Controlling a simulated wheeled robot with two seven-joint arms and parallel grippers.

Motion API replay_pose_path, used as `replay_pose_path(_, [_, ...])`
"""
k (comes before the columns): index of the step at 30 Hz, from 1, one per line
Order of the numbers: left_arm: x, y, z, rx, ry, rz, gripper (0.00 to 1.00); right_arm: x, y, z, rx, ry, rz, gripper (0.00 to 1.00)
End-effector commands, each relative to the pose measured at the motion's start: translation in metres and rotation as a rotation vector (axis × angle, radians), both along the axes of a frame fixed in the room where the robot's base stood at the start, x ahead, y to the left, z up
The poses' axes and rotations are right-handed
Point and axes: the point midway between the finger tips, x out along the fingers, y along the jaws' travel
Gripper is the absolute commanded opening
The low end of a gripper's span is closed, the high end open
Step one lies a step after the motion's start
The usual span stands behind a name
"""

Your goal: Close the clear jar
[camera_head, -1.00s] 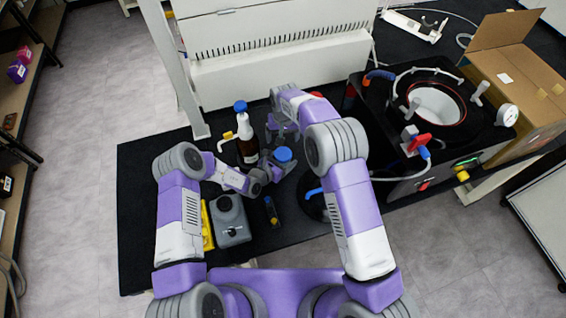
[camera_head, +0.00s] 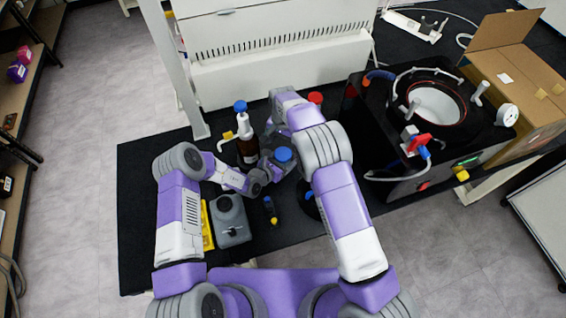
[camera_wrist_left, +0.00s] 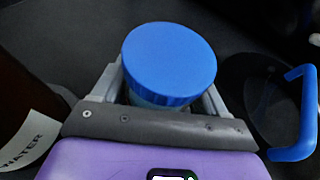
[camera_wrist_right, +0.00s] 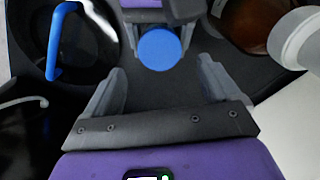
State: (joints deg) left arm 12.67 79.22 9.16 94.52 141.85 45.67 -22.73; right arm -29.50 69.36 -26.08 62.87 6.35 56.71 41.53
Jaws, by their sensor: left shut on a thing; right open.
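The clear jar shows under its blue lid (camera_head: 283,155) in the head view. In the left wrist view the blue lid (camera_wrist_left: 168,62) sits over the jar's pale body (camera_wrist_left: 150,98), which is mostly hidden. I cannot tell whether the lid is screwed tight. My left gripper (camera_wrist_left: 165,95) is shut around the jar body, below the lid. My right gripper (camera_wrist_right: 160,85) is open and empty. In the right wrist view the blue lid (camera_wrist_right: 160,48) is ahead of its fingers and apart from them.
A brown bottle (camera_head: 247,148) with a blue cap stands beside the grippers. A grey device (camera_head: 231,222) and a yellow item (camera_head: 207,225) lie at the front left. The freeze dryer (camera_head: 435,120) stands to the right. The table's left end (camera_head: 150,215) is clear.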

Motion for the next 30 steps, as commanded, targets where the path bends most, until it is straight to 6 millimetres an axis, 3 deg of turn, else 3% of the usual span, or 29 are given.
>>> replay_pose_path(6, [0.000, 0.000, 0.001, -0.001, -0.001, 0.000, 0.00, -0.001, -0.001, -0.037, -0.002, 0.002, 0.001, 0.89])
replay_pose_path(12, [0.000, 0.000, 0.001, -0.001, -0.001, 0.000, 0.00, 0.000, 0.000, -0.057, 0.000, 0.000, 0.001, 0.89])
replay_pose_path(23, [0.000, 0.000, 0.000, -0.001, -0.001, 0.000, 0.00, 0.000, 0.000, -0.061, 0.000, 0.000, 0.001, 0.89])
replay_pose_path(30, [0.000, 0.000, 0.000, -0.001, -0.001, 0.000, 0.00, 0.000, 0.000, -0.061, 0.000, 0.000, 0.001, 0.55])
